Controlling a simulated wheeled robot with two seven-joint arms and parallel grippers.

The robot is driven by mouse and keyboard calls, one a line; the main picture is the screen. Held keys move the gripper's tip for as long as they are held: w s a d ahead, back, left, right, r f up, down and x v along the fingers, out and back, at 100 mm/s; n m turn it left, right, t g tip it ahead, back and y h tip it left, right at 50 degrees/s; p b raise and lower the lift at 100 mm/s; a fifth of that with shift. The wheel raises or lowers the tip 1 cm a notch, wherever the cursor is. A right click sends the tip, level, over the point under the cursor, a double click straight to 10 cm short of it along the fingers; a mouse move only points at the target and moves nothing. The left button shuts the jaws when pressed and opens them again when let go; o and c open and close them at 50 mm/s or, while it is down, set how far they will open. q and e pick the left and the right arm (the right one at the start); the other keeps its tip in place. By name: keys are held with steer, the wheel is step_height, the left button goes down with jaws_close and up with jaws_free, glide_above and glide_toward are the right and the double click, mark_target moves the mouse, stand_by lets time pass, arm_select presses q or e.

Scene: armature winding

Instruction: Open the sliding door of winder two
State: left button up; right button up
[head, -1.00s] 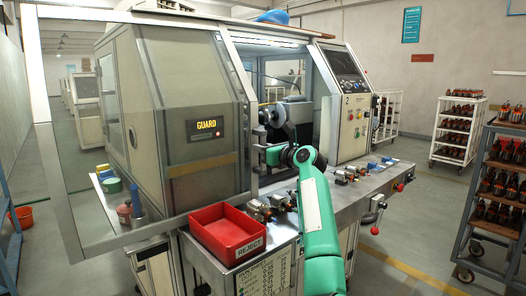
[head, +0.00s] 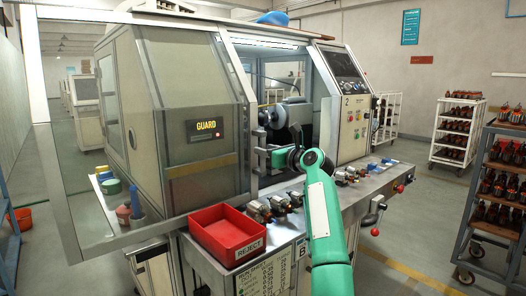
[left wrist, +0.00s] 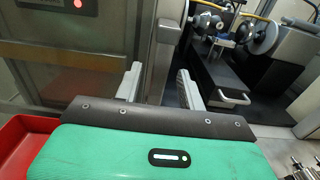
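Winder two, with a "2" on its control panel (head: 352,110), stands ahead. Its sliding door (head: 205,160), marked GUARD, sits at the left of the work opening, and the opening beside it is uncovered. The door's vertical edge bar also shows in the left wrist view (left wrist: 162,62). My left gripper (head: 281,143), on the green arm, is at the opening just right of the door edge. In the left wrist view its two fingers (left wrist: 159,86) stand apart, one on each side of the bar; I cannot tell whether they touch it. My right gripper is out of view.
A red REJECT tray (head: 228,234) sits on the front ledge below the door. Several armatures (head: 278,203) lie along the ledge. The winding head (head: 276,113) is inside the opening. Racks (head: 497,190) of armatures stand at the right, with free floor between.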

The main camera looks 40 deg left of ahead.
arm_select(q)
steer(key=d+b, duration=0.1)
steer(key=d, duration=1)
steer(key=shift+s+d+b, duration=0.15)
steer(key=shift+s+b, duration=0.15)
steer(key=shift+s, duration=0.15)
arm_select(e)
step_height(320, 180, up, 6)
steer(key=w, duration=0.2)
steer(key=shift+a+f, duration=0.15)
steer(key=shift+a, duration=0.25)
